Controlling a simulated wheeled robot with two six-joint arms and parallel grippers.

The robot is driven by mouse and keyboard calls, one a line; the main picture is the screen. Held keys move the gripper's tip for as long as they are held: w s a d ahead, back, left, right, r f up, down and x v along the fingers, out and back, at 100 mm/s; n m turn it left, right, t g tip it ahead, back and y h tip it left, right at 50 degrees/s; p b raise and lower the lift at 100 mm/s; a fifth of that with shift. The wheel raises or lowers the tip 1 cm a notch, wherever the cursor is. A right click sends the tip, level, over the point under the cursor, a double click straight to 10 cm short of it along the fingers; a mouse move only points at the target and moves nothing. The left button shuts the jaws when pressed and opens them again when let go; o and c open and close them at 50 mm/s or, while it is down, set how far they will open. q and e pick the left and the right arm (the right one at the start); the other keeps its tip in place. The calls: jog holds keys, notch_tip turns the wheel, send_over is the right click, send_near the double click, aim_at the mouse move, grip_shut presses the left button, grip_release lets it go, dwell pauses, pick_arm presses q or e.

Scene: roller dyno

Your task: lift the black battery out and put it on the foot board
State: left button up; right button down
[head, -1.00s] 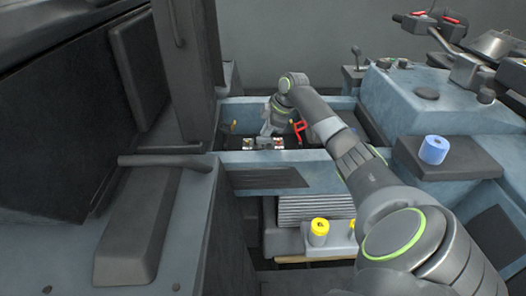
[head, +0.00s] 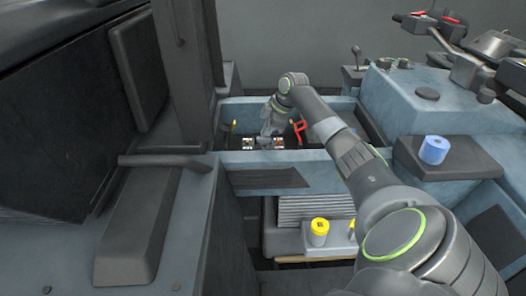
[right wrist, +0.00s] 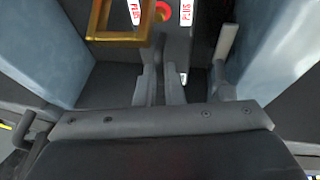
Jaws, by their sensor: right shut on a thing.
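The black battery (head: 264,143) sits low in the blue-walled bay, with red and white labels on its top. In the right wrist view its dark top (right wrist: 178,45) carries white PLUS labels and a red ring. My right gripper (head: 268,132) reaches down into the bay over the battery; in the wrist view my fingers (right wrist: 162,75) are close together. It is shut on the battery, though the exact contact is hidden. A ribbed grey board (head: 315,208) lies in front of the bay; I cannot tell if it is the foot board. My left gripper is not in view.
A red handle (head: 299,131) stands beside the battery. The bay's front wall (head: 300,160) lies between battery and ribbed board. A yellow cylinder (head: 319,232) stands in front of that board. A blue roll (head: 434,150) rests on a dark ledge at right.

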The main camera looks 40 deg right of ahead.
jog(key=shift+r, duration=0.15)
dwell(0.5)
jog(key=shift+w+r, duration=0.1)
jog(key=shift+r, duration=0.5)
notch_tip(320, 180, up, 17)
jog(key=shift+f, duration=0.2)
